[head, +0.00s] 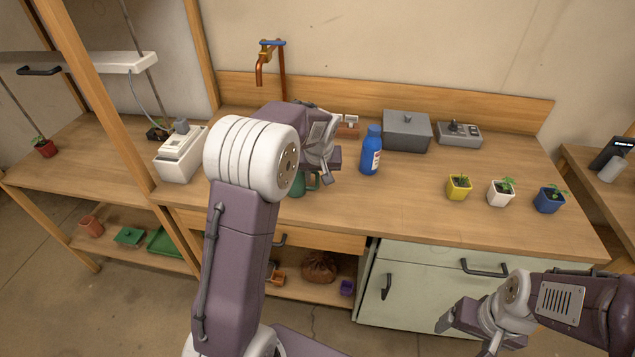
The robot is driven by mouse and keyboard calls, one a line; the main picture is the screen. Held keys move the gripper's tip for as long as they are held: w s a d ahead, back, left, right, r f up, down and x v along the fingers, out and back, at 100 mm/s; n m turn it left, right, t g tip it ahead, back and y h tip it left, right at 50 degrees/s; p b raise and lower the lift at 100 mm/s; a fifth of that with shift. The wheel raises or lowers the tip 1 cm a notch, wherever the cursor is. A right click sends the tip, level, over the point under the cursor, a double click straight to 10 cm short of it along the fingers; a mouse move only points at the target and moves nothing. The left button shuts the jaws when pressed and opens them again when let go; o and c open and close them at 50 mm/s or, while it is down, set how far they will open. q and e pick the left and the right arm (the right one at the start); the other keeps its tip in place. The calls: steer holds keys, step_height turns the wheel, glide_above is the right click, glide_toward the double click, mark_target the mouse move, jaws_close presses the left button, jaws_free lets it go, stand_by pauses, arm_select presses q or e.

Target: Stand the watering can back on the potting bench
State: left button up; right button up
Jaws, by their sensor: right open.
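A dark green item with a handle, which looks like the watering can (299,188), is on or just above the potting bench (415,185) near its front edge. My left arm and gripper hide most of it, so I cannot tell whether it stands upright or touches the bench top. My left gripper (329,165) is right at the can, over its upper part; its fingers are partly hidden and its hold on the can is unclear. My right gripper (462,325) is open and empty, low in front of the pale green cabinet, apart from the bench top.
A blue bottle (371,152) stands close to the right of my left gripper. Behind are a grey box (407,131) and a copper tap (270,62). Yellow (458,189), white (500,194) and blue (548,201) plant pots line the right side. The bench front between bottle and pots is clear.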

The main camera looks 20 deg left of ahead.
arm_select(q)
steer(key=a+v, duration=0.1)
steer(key=v, duration=0.4)
steer(key=s+d+f+m+g+h+p, duration=0.1)
steer(key=s+d+f, duration=0.3)
steer(key=s, duration=0.7)
steer(key=s+d+f+m+g+h+p, duration=0.1)
steer(key=s+d+f+m+g+p, duration=0.1)
steer(key=s, duration=1)
steer(key=shift+d+f+m, duration=0.9)
steer(key=shift+d+f, duration=0.1)
